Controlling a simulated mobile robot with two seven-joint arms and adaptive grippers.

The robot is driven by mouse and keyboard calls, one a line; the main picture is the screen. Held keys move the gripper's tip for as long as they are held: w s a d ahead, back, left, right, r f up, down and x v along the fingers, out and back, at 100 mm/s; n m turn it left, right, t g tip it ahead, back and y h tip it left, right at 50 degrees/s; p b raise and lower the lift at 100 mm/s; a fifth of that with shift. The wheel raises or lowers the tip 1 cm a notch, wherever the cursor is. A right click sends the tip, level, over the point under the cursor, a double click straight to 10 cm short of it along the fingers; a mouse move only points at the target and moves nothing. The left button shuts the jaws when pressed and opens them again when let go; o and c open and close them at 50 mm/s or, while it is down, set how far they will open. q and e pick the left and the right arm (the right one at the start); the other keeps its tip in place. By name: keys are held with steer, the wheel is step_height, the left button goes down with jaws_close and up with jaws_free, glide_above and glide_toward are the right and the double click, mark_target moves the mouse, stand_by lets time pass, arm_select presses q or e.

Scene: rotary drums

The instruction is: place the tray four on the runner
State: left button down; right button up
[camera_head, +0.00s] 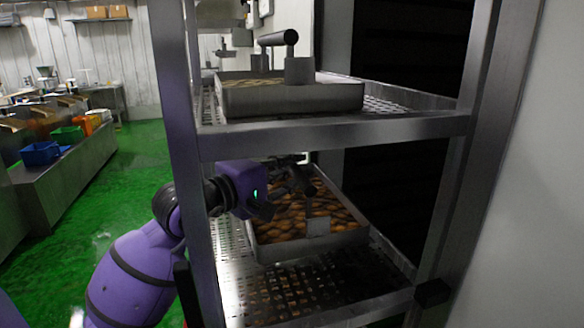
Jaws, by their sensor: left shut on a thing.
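A grey metal tray filled with brown rounded pieces (310,247) is on the lower perforated shelf of a metal rack, which may be the runner (345,285). I cannot read any number on it. My left arm reaches in from the left between the rack's shelves. My left gripper (290,184) is shut at the tray's upper side, seemingly on its handle, which the dark fingers mostly hide. I cannot tell whether the tray rests fully on the shelf. My right gripper is not in view.
A second grey tray (290,98) with a dark bar handle (278,38) sits on the shelf above. The rack's front posts (181,130) stand close around my arm. A pale wall is at right. Green floor (140,170) and benches with blue bins (40,153) lie left.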

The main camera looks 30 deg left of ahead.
mark_target(294, 210)
arm_select(q)
steer(key=shift+f, duration=2.55)
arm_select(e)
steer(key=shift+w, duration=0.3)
arm_select(q)
steer(key=c, duration=2)
jaws_free()
steer(key=shift+f, duration=0.25)
steer(key=shift+o, duration=1.9)
steer(key=shift+d, duration=0.1)
steer(key=b+v, duration=0.2)
steer(key=v, duration=0.9)
steer(key=shift+s, duration=0.5)
steer(key=shift+r, duration=0.1)
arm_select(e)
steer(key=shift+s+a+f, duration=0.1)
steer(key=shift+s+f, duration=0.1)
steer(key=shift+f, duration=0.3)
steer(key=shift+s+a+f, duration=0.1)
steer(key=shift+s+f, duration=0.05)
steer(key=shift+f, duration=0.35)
